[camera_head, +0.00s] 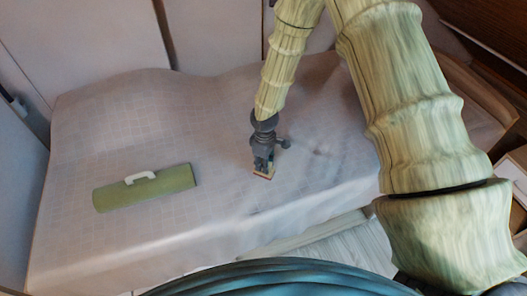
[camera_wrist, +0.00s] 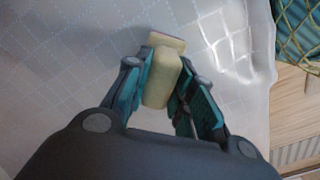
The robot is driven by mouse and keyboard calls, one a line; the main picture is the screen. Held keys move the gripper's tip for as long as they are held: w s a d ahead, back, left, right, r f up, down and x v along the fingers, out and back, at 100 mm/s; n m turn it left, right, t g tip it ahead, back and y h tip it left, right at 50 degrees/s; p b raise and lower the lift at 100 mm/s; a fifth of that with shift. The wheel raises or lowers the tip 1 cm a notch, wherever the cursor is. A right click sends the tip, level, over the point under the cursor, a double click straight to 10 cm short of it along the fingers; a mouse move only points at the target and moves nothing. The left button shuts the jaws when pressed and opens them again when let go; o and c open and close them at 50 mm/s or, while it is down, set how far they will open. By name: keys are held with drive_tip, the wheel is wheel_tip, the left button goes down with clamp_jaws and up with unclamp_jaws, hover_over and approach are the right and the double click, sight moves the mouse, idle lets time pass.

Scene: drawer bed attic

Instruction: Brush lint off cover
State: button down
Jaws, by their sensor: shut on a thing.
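The pale quilted cover (camera_head: 110,125) lies over the bed, and its grid stitching also shows in the wrist view (camera_wrist: 80,60). Greyish smudges that may be lint (camera_head: 318,152) show on the cover to the right of my gripper. My gripper (camera_head: 264,170) is over the middle of the cover, pointing down. In the wrist view it (camera_wrist: 160,95) is shut on a pale yellow block-like brush (camera_wrist: 161,78) with a wider flat end. In the head view the brush (camera_head: 263,176) is small, at or just above the cover; I cannot tell if it touches.
Pale panels (camera_head: 90,45) stand behind the bed. A wooden surface (camera_head: 340,245) is below the cover's front edge.

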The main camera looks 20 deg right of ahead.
drive_tip(key=r, duration=0.1)
drive_tip(key=r+p, duration=0.1)
drive_tip(key=r, duration=0.1)
drive_tip(key=shift+s+d, duration=0.1)
drive_tip(key=shift+s, duration=0.1)
drive_tip(key=shift+w+a+r+p, duration=0.1)
drive_tip(key=shift+a+r+p, duration=0.05)
drive_tip(key=shift+r+p, duration=0.4)
drive_tip(key=shift+a+r+p, duration=0.15)
drive_tip(key=shift+r+p, duration=0.3)
drive_tip(key=shift+p, duration=0.2)
drive_tip(key=shift+r+p, duration=1.2)
drive_tip(key=shift+r, duration=0.45)
